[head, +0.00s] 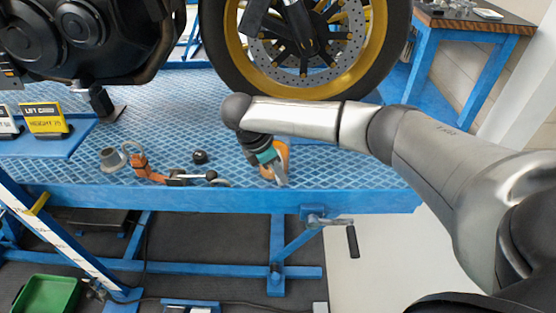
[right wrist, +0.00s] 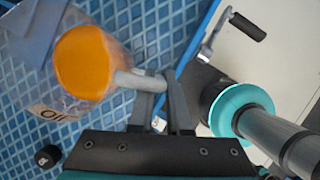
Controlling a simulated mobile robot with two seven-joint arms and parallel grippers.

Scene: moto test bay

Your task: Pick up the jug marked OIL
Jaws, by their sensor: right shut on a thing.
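The oil jug (right wrist: 85,65) is clear with an orange fill, and its "Oil" label (right wrist: 52,113) shows in the right wrist view. In the head view the orange jug (head: 283,152) is at the front of the blue lift platform, partly hidden by my right gripper (head: 277,178). In the right wrist view my right gripper (right wrist: 162,105) is shut on the jug's grey handle (right wrist: 138,79), with the jug body to the left of the fingers. I cannot tell whether the jug touches the platform. My left gripper is not in view.
A motorcycle wheel (head: 305,85) stands behind the jug. A black cap (head: 200,157), an orange clamp (head: 137,160) and a grey funnel-like part (head: 111,159) lie to the left. A crank handle (head: 352,240) sticks out below the platform's front edge. The platform right of the jug is clear.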

